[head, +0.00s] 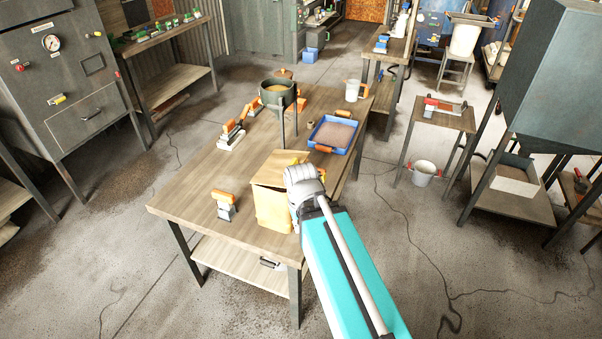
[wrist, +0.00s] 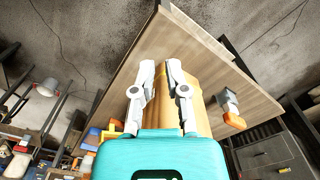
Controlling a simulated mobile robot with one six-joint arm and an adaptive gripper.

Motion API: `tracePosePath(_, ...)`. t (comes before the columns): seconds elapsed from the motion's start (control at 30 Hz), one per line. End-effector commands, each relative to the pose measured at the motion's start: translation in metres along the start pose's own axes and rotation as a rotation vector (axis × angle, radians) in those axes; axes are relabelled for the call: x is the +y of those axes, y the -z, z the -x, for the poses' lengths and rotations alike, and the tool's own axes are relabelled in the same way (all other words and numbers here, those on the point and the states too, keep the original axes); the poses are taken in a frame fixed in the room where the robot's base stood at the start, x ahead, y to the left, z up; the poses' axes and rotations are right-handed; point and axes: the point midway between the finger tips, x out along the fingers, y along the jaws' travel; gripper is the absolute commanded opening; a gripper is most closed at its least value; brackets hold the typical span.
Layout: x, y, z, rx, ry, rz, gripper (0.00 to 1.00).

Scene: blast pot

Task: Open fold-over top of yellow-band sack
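A tan paper sack (head: 272,208) stands on the near end of the wooden table. Its top panel (head: 281,167) looks folded over, slanting up and back. I cannot make out a band on it clearly; a small yellow patch shows beside my gripper. My gripper (head: 304,178) is at the sack's right side, hiding part of it. In the wrist view, my gripper's two fingers (wrist: 161,66) are apart, with the tan sack (wrist: 203,118) behind and between them. Whether the fingers touch it cannot be told.
On the wooden table (head: 195,187) are an orange-topped tool (head: 224,203) left of the sack, a funnel pot (head: 278,95) on legs, a blue tray (head: 333,134) of brown grit, and orange-handled tools (head: 234,131). The table's left middle is clear.

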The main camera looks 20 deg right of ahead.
Motion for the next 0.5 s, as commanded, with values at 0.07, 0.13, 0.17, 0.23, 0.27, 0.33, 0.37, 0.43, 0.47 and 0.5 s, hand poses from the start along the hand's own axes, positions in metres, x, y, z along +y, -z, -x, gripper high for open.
tracePosePath(0.07,0.0,0.0,0.024,0.0,0.0,0.0,0.0)
tracePosePath(0.13,0.0,0.0,0.038,0.0,0.0,0.0,0.0)
tracePosePath(0.17,0.0,0.0,0.044,0.0,0.0,0.0,0.0)
tracePosePath(0.23,0.0,0.0,0.059,0.0,0.0,0.0,0.0)
tracePosePath(0.27,0.0,0.0,0.065,0.0,0.0,0.0,0.0)
tracePosePath(0.33,0.0,0.0,0.079,0.0,0.0,0.0,0.0)
tracePosePath(0.37,0.0,0.0,0.085,0.0,0.0,0.0,0.0)
tracePosePath(0.43,0.001,0.0,0.098,0.0,-0.001,-0.001,0.0)
tracePosePath(0.47,0.001,0.0,0.103,0.0,-0.001,-0.001,0.0)
tracePosePath(0.5,0.001,0.0,0.11,0.0,-0.001,-0.001,0.0)
